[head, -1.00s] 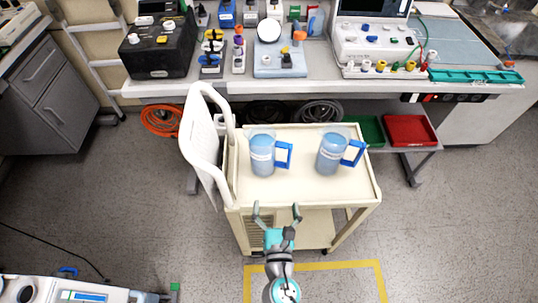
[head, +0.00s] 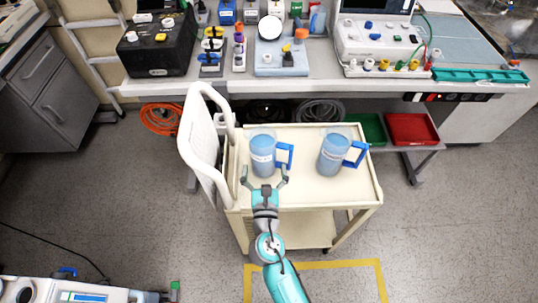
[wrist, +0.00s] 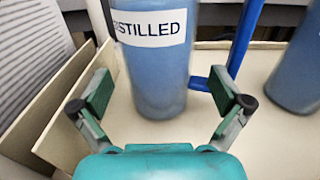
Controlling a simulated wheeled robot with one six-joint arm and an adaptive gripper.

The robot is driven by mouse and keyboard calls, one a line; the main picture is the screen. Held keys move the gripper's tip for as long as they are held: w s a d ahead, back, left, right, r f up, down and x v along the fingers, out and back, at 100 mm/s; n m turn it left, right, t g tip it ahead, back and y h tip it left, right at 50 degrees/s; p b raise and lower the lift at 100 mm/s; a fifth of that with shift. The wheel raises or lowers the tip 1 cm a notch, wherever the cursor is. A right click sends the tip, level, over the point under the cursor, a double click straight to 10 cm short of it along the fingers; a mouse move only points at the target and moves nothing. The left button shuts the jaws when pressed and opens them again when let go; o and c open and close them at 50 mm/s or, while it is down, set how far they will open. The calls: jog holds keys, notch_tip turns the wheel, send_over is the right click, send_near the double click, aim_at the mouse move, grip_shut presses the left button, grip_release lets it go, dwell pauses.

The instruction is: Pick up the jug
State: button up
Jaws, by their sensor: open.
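Two blue jugs with blue handles stand upright on the cream cart. The left jug (head: 262,150) is straight ahead of my gripper (head: 265,175); the right jug (head: 334,152) stands apart from it. My gripper is open and empty, its fingers just in front of the left jug. In the wrist view the left jug (wrist: 155,70) shows a white label reading "STILLED" at its end, and its body stands beyond and between my gripper's fingertips (wrist: 168,90). Its handle (wrist: 240,45) is on the right, behind the right finger. The right jug (wrist: 300,75) shows partly at the right edge.
The cart (head: 300,194) has raised rims. A white curved panel (head: 198,145) stands at its left edge, close to the left jug. Behind is a workbench (head: 300,82) with equipment. A green tray (head: 373,128) and a red tray (head: 411,129) sit under it.

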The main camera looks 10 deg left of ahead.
aim_at(263, 145)
jog(key=shift+x, duration=1.95)
jog(key=c, duration=1.7)
jog(key=shift+a+r, duration=0.1)
jog(key=shift+r, duration=0.05)
jog(key=shift+c, duration=0.2)
